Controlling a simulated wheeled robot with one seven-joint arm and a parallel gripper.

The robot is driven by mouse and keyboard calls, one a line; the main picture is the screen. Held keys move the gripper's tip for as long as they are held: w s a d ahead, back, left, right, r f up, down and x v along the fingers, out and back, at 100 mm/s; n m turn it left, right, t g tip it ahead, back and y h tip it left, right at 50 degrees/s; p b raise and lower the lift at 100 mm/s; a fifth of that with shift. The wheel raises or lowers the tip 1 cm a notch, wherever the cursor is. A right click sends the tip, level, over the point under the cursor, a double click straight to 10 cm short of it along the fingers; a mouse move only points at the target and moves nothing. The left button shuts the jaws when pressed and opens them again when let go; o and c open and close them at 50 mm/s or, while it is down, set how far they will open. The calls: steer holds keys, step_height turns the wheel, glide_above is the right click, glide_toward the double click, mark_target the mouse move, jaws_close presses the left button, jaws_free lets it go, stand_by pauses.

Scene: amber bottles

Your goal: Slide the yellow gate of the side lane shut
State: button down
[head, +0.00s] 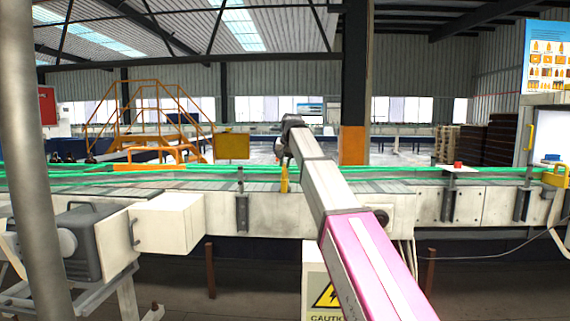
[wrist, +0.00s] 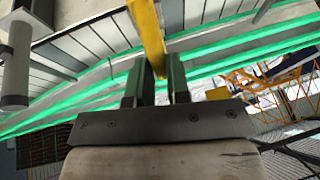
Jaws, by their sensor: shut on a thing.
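The yellow gate (head: 284,180) is a narrow upright yellow piece at the near side of the conveyor, just left of my arm in the head view. In the wrist view the yellow gate (wrist: 147,35) runs down from the top edge to between my two fingers. My gripper (wrist: 158,82) is shut on it, with one dark finger on each side. In the head view my gripper (head: 283,160) is mostly hidden behind the end of my arm. How far the gate has slid, and the side lane's opening, cannot be told.
The conveyor's green guide rails (head: 100,178) run across the whole view. A grey motor unit (head: 80,243) and a pale box (head: 165,222) jut out at the left front. A red button (head: 458,164) sits at the right. An orange stair platform (head: 150,115) stands behind.

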steer(key=w, duration=0.6)
steer(key=shift+w+r, duration=0.1)
steer(key=shift+w, duration=0.25)
steer(key=c, duration=1.1)
jaws_free()
steer(key=shift+d, duration=0.1)
steer(key=v, duration=1)
steer(key=shift+s+r, duration=0.15)
steer(key=shift+r, duration=0.15)
